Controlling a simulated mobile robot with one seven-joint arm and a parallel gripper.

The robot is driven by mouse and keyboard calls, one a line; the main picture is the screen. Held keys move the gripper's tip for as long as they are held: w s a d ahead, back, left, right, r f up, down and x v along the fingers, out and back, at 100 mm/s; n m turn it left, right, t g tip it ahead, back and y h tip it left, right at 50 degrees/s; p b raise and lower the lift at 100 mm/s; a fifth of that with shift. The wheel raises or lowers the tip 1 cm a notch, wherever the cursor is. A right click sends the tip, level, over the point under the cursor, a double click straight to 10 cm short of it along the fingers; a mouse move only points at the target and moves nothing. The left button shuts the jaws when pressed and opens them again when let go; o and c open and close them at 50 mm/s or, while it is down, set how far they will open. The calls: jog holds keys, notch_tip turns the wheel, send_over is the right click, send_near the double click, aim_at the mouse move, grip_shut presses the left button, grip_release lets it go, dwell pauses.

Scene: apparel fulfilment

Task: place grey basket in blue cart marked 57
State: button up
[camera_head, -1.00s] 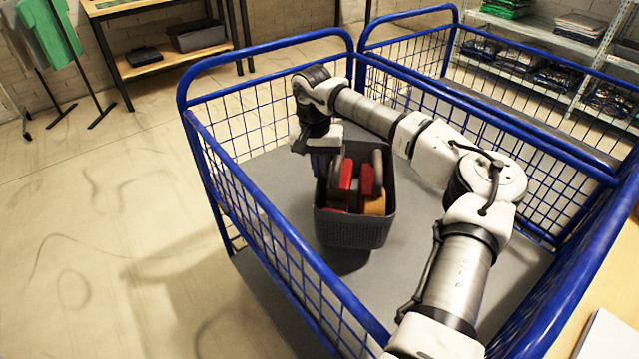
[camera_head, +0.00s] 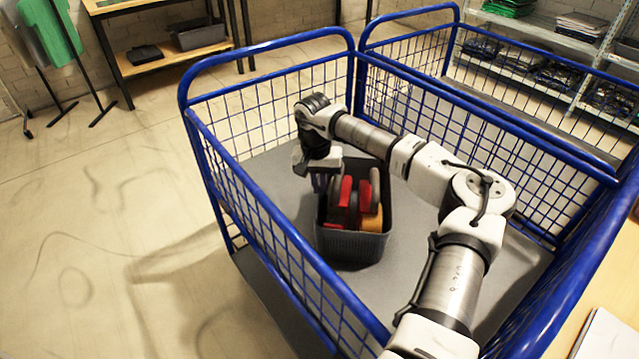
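The grey basket (camera_head: 352,248) is inside the blue cart (camera_head: 270,232), low at its grey floor and apart from the mesh sides. It looks upright and holds red, grey and orange items. I cannot tell for sure whether its base touches the floor. My gripper (camera_head: 320,184) points down at the basket's left rim. Its fingers are partly hidden by the wrist and the rim, so whether they are closed on the rim does not show clearly. No number 57 is visible on the cart.
Another blue cart (camera_head: 420,48) stands behind this one. Shelves with folded clothes (camera_head: 570,78) are at the back right. A wooden table with a grey bin (camera_head: 198,36) is at the back left. Free cart floor (camera_head: 420,262) lies right of the basket.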

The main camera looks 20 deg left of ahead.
jog(key=o, duration=0.3)
jog(key=shift+r, duration=0.1)
jog(key=r, duration=0.8)
jog(key=r+b, duration=0.1)
jog(key=r, duration=0.3)
jog(key=shift+a, duration=0.35)
jog(key=shift+r, duration=0.1)
